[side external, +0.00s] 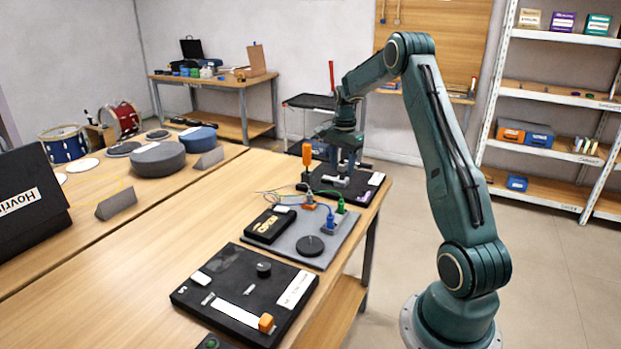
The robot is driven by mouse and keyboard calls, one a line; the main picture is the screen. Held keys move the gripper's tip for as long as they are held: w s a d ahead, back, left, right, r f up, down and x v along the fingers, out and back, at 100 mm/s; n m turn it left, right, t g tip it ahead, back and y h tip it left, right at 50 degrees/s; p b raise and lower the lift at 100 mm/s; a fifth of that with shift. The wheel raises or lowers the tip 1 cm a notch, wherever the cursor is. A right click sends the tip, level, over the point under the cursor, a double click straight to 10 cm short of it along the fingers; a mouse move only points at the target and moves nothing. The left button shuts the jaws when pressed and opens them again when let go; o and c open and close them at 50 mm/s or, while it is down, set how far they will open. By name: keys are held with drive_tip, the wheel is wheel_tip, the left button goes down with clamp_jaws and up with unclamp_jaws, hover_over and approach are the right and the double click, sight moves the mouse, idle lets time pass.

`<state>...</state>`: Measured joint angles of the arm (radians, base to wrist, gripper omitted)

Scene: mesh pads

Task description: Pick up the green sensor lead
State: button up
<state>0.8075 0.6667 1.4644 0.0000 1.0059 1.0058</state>
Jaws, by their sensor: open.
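The green sensor lead has a green plug (340,206) at the right rear of a grey pad (345,238) on the table. Its thin cable runs left among other coloured cables; I cannot trace it clearly. A blue plug (330,221) and an orange plug (308,203) stand beside it on the same pad. My gripper (345,168) points down with its fingers apart and nothing visible between them. It is over the black pad behind the grey one, beyond the green plug and above a small white and grey piece (341,182). The exact height is unclear.
An orange-handled tool (306,156) stands upright left of my gripper. A black box (270,226) and black disc (310,246) sit on the grey pad. A black panel (235,280) lies in front. Bare table is at left; the table's right edge is close.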

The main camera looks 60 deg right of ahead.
sight(342, 202)
drive_tip(key=shift+s+d+f, duration=0.1)
drive_tip(key=shift+d+f, duration=0.15)
drive_tip(key=shift+f, duration=0.05)
drive_tip(key=shift+f, duration=0.1)
drive_tip(key=shift+f, duration=4.15)
drive_tip(key=shift+f, duration=2.6)
drive_tip(key=c, duration=0.9)
